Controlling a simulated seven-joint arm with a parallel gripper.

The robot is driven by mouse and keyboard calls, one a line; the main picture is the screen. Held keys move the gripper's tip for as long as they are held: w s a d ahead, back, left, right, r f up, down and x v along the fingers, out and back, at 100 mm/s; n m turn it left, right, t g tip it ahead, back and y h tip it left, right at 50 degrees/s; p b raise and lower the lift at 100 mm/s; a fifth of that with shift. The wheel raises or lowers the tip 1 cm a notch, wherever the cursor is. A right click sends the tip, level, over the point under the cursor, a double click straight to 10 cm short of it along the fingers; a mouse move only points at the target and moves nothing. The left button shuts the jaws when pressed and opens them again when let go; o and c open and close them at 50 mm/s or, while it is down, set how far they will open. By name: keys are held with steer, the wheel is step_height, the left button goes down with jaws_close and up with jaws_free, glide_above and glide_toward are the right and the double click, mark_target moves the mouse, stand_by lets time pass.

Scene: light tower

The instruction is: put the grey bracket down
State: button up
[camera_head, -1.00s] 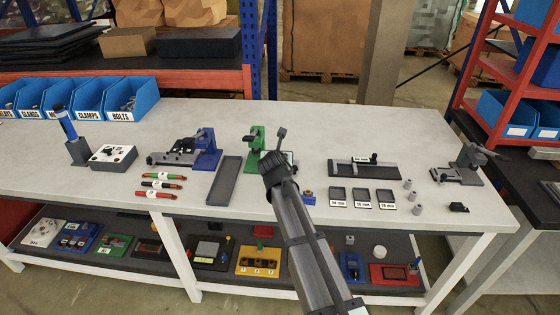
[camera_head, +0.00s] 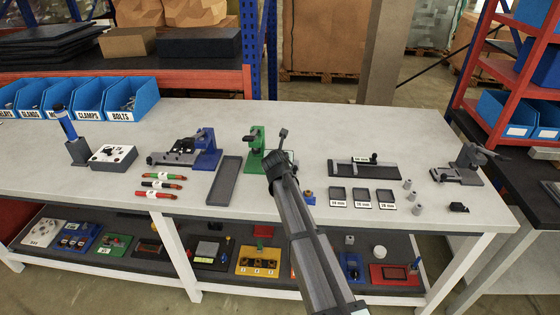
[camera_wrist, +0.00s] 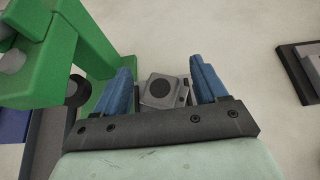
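In the wrist view my gripper (camera_wrist: 164,85) has two blue fingers spread apart. A small grey part with a round dark face (camera_wrist: 161,90), which looks like the grey bracket, lies between them. It fills most of the gap, and I cannot tell whether both fingers press on it or whether it rests on the table. In the head view the fingers and the bracket are hidden behind my arm, just right of the green fixture (camera_head: 256,141). In the wrist view the green fixture (camera_wrist: 50,65) stands close to the left finger.
A flat dark tray (camera_head: 224,180) lies left of my arm. To the right are a long dark fixture (camera_head: 364,170), three labelled square trays (camera_head: 361,198) and a grey fixture (camera_head: 462,170). The table behind my arm is clear.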

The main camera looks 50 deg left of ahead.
jaws_close()
step_height(320, 180, up, 10)
stand_by(1.1)
steer(key=w+d+f+m+h, duration=0.4)
steer(key=d+m+h, duration=0.2)
steer(key=d, duration=2.2)
steer(key=w+d+f+m+h, duration=0.3)
steer(key=d+m+h, duration=0.3)
steer(key=d, duration=2.3)
steer(key=w+d+f+m+g+h, duration=0.1)
steer(key=w+d+f+m+h, duration=0.3)
steer(key=d, duration=2.4)
steer(key=f+m+h, duration=0.1)
steer(key=m+h, duration=0.1)
steer(key=m, duration=0.1)
steer(key=shift+w+d, duration=0.25)
steer(key=shift+w, duration=0.1)
